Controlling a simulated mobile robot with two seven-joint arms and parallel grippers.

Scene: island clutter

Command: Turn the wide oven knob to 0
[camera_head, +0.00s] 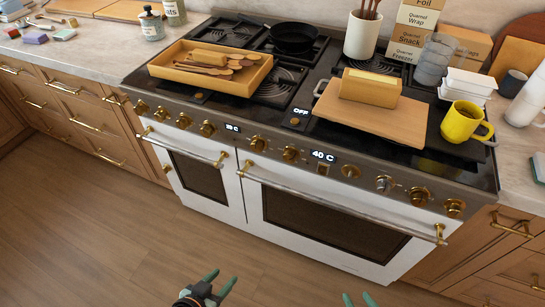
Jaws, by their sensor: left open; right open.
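The wide oven (330,219) is the right one of two white doors on the range, with a long bar handle (340,207). A lit display (322,156) reading 40 C sits on the panel above it. Brass knobs line the panel, among them one left of the display (290,154), one right of it (350,171) and a paler one (384,184). I cannot tell which is the wide oven knob or read its markings. My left gripper (218,281) is open at the bottom edge, below and away from the range. My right gripper (358,300) is open, partly cut off at the bottom.
A wooden tray (161,72) with utensils, a black pan (294,36), a cutting board (404,126) with a wooden block (369,88), and a yellow mug (461,122) stand on the cooktop. Drawers flank the range. The floor (125,235) in front is clear.

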